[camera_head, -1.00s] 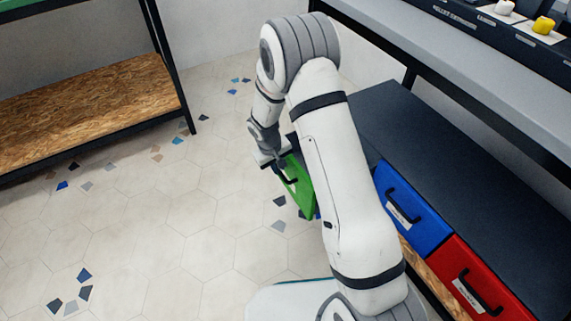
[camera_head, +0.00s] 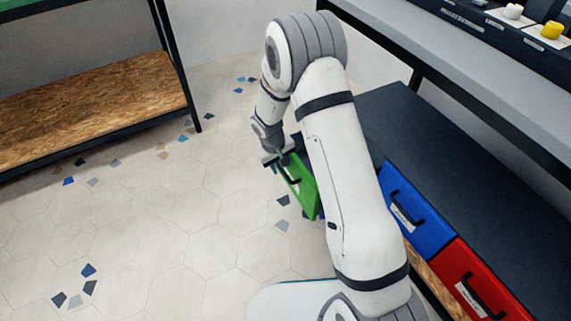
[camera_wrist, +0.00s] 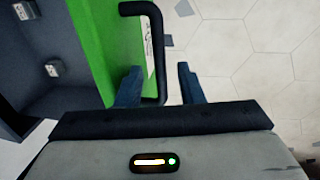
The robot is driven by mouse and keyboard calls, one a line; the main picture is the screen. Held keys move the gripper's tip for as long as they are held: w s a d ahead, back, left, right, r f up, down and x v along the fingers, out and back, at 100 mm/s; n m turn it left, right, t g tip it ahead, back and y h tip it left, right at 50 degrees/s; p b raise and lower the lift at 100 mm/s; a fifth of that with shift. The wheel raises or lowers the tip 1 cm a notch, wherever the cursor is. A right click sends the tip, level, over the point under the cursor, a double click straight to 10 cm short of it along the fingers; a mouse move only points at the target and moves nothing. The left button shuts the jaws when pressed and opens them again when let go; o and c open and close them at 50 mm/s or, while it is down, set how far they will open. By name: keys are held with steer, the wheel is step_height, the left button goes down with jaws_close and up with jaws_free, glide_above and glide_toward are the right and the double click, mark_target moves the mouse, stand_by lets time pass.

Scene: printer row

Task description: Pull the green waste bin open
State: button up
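The green waste bin (camera_head: 304,187) stands out from the line of the other bin fronts, partly hidden behind my arm in the head view. Its green front also fills the upper left of the wrist view (camera_wrist: 105,45). The bin's black bar handle (camera_wrist: 157,50) runs down between my fingers. My gripper (camera_wrist: 160,86) is open: one finger lies between the handle and the green front, the other on the outer side, with a visible gap to it. In the head view my gripper (camera_head: 274,160) is at the far end of the bin's front.
A blue bin (camera_head: 418,212) and a red bin (camera_head: 470,285) sit in the dark cabinet (camera_head: 480,190) at right. A chipboard shelf (camera_head: 90,110) stands at left. The tiled floor (camera_head: 180,230) between is clear. Dark grey surfaces with small white items lie left of the green front in the wrist view.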

step_height(320, 180, up, 7)
steer(key=a+p, duration=0.1)
steer(key=p, duration=0.1)
steer(key=shift+s+f, duration=0.15)
steer(key=shift+s, duration=0.15)
steer(key=s+d+r+m+p, duration=0.1)
steer(key=s+d+r+p, duration=0.3)
steer(key=r, duration=0.6)
steer(key=s+d+r+m+p, duration=0.1)
steer(key=r+p, duration=0.5)
steer(key=r, duration=0.5)
steer(key=s+d+r+p, duration=0.3)
steer(key=r+p, duration=0.2)
steer(key=r, duration=0.5)
steer(key=s+d+r+m+y+p, duration=0.1)
steer(key=s+d+r+p, duration=0.2)
steer(key=s+r+p, duration=0.4)
steer(key=s+d+r+m+t+y+p, duration=0.1)
steer(key=s+r+p, duration=0.6)
steer(key=r, duration=1)
steer(key=s+d+m, duration=0.1)
steer(key=s+d, duration=0.1)
steer(key=s, duration=0.1)
steer(key=shift+s+t+p, duration=0.3)
steer(key=shift+s, duration=0.1)
